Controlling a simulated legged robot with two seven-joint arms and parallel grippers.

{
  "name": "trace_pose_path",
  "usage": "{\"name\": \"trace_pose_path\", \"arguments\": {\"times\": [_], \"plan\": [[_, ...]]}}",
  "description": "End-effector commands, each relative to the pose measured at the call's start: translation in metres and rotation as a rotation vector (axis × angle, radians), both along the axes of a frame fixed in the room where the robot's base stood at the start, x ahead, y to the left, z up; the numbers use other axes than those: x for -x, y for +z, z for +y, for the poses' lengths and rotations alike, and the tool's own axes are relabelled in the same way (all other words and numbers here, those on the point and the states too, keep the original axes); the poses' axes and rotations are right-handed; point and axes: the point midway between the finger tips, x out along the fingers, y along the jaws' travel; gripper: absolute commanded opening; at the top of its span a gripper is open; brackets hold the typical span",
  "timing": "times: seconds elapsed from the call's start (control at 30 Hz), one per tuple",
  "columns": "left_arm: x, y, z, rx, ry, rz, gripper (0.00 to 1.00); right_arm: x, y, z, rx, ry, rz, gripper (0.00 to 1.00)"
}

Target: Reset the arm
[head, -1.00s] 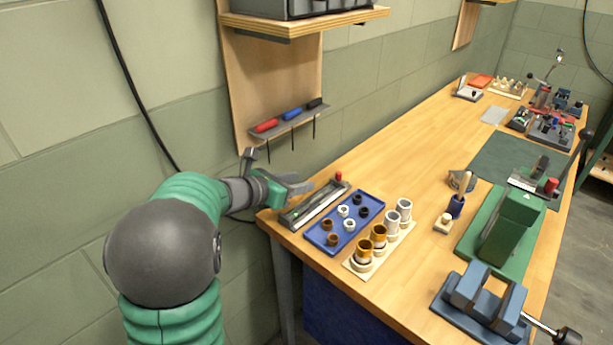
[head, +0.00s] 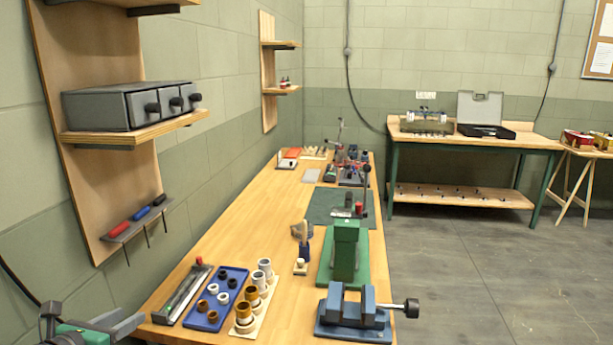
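My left gripper (head: 130,316) shows at the lower left corner of the head view, beside the left end of the workbench (head: 240,220). Its two grey fingers point right and stand apart, with nothing seen between them. Part of its green and grey wrist shows at the bottom edge; the rest of the arm is out of the picture. The grey tray with a red knob (head: 184,294) lies on the bench just right of the fingers. My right gripper is not in view.
A blue tray of rings (head: 203,322), a cream rack of cylinders (head: 270,293), a green press (head: 345,250) and a blue vise (head: 353,318) stand on the bench. A wall shelf holds a drawer box (head: 100,108). Floor is open at right.

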Motion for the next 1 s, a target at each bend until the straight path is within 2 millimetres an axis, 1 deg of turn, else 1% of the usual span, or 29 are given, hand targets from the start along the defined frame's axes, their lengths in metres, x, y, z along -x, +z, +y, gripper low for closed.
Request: {"name": "trace_pose_path", "arguments": {"times": [0.03, 0.17, 0.33, 0.47, 0.57, 0.67, 0.7, 0.77, 0.8, 0.87, 0.9, 0.97, 1.0], "plan": [[-0.003, -0.001, -0.004, 0.053, 0.033, 0.0, 0.4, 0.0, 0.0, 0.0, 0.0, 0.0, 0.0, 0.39], [-0.009, -0.005, -0.009, 0.208, 0.143, 0.006, 0.4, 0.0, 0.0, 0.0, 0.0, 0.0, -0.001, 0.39], [-0.014, -0.015, -0.02, 0.466, 0.322, 0.019, 0.4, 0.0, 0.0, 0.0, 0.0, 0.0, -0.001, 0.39], [-0.012, -0.031, -0.033, 0.734, 0.511, 0.042, 0.4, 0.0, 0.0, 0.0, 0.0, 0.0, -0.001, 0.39], [-0.005, -0.051, -0.05, 0.982, 0.697, 0.07, 0.4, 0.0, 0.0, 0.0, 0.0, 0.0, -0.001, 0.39], [0.011, -0.08, -0.076, 1.273, 0.942, 0.113, 0.4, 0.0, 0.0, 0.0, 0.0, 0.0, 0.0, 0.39], [0.022, -0.095, -0.09, 1.398, 1.063, 0.134, 0.4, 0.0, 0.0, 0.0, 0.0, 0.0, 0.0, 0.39], [0.042, -0.117, -0.113, 1.582, 1.266, 0.162, 0.4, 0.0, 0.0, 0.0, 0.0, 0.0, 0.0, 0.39], [0.059, -0.131, -0.129, 1.691, 1.409, 0.176, 0.4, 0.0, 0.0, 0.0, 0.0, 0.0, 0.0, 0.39], [0.083, -0.15, -0.152, 1.818, 1.613, 0.187, 0.4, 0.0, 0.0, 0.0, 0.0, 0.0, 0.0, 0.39], [0.1, -0.16, -0.166, 1.882, 1.74, 0.188, 0.4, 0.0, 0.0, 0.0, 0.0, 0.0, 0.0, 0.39], [0.123, -0.173, -0.186, 1.955, 1.921, 0.181, 0.4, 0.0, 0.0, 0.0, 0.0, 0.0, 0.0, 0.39], [0.138, -0.18, -0.198, 1.991, 2.038, 0.169, 0.4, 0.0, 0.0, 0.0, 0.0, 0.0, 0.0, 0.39]]}}
